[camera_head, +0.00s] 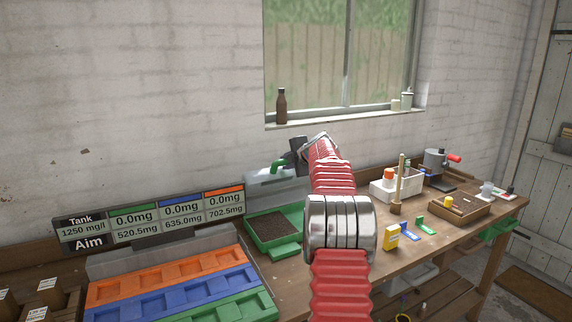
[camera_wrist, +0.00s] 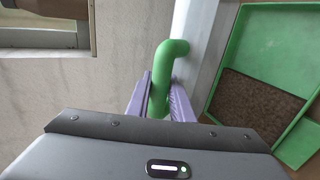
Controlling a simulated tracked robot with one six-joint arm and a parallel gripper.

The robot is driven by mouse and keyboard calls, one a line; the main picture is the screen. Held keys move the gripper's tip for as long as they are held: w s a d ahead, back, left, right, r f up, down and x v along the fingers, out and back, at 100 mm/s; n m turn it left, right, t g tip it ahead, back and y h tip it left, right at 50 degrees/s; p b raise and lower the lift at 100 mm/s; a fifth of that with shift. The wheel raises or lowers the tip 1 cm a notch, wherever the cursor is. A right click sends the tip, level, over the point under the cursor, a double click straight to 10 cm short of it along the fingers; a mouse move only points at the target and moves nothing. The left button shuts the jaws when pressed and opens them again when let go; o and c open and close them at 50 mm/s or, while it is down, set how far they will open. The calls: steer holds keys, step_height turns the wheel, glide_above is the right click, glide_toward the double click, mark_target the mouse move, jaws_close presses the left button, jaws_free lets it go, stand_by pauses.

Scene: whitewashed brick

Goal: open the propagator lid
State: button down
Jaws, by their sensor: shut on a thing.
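The propagator is a green tray (camera_head: 284,250) on the bench left of my arm, with dark soil (camera_head: 271,225) showing uncovered inside. Its pale, see-through lid (camera_head: 262,190) stands raised at the tray's back edge. The lid's bent green handle (camera_head: 277,167) is near the wall below the window. My gripper (camera_head: 296,155) is at this handle, partly hidden behind my arm. In the wrist view, the purple fingers of my gripper (camera_wrist: 160,95) are shut around the green handle (camera_wrist: 173,48). The pale lid (camera_wrist: 202,45) and the green tray (camera_wrist: 284,35) lie to the right.
A dosing display (camera_head: 150,218) and orange, blue and green racks (camera_head: 175,280) stand left of the tray. To the right are a white caddy (camera_head: 385,190), a yellow box (camera_head: 391,237) and a wooden tray (camera_head: 455,213). A brown bottle (camera_head: 281,106) stands on the windowsill.

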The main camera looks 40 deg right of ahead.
steer(key=shift+w+a+f, duration=0.1)
steer(key=shift+w+a, duration=0.1)
steer(key=shift+a, duration=0.25)
steer(key=c, duration=1.9)
jaws_free()
steer(key=shift+s+d, duration=0.15)
steer(key=shift+s, duration=0.05)
steer(key=shift+s+d, duration=0.15)
steer(key=shift+d, duration=0.05)
steer(key=shift+s+d, duration=0.1)
steer(key=shift+s, duration=0.1)
steer(key=v, duration=1.3)
steer(key=shift+s+r, duration=0.15)
steer(key=shift+r, duration=0.05)
